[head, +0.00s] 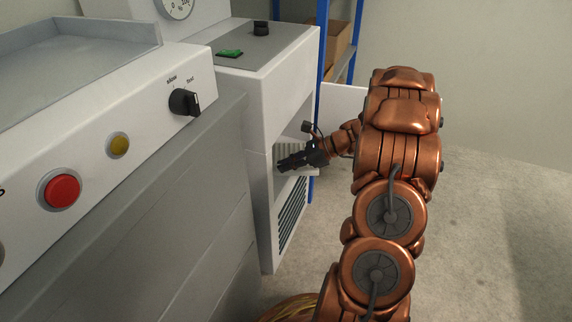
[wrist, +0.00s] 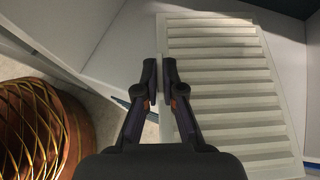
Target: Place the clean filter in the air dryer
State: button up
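The clean filter (wrist: 225,75) is a flat pale panel with slats across it. In the wrist view it fills the right half, face towards the camera. My gripper (wrist: 159,75) has its two dark fingers close together at the filter's left edge, with a thin pale strip between them; it appears shut on that edge. In the head view the filter (head: 289,151) shows partly behind my gripper (head: 281,164), at the opening in the air dryer's side. The air dryer (head: 262,105) is a white cabinet with a dark louvred grille below. Whether the filter touches the dryer is unclear.
A white panel (head: 344,99), apparently an open door, stands out behind my wrist. A blue rack (head: 323,40) with a box (head: 338,40) is beyond the dryer. A control cabinet (head: 120,120) stands at left. The floor (head: 490,220) at right is clear.

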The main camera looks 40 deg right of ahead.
jog(key=o, duration=0.4)
jog(key=shift+o, duration=0.2)
jog(key=shift+s+d+r, duration=0.1)
jog(key=shift+d+r, duration=0.05)
jog(key=shift+r, duration=0.2)
jog(key=p+v, duration=0.4)
jog(key=v, duration=0.6)
jog(key=shift+p, duration=0.4)
jog(key=shift+s+d+r, duration=0.25)
jog(key=shift+s+d, duration=0.15)
jog(key=shift+d, duration=0.15)
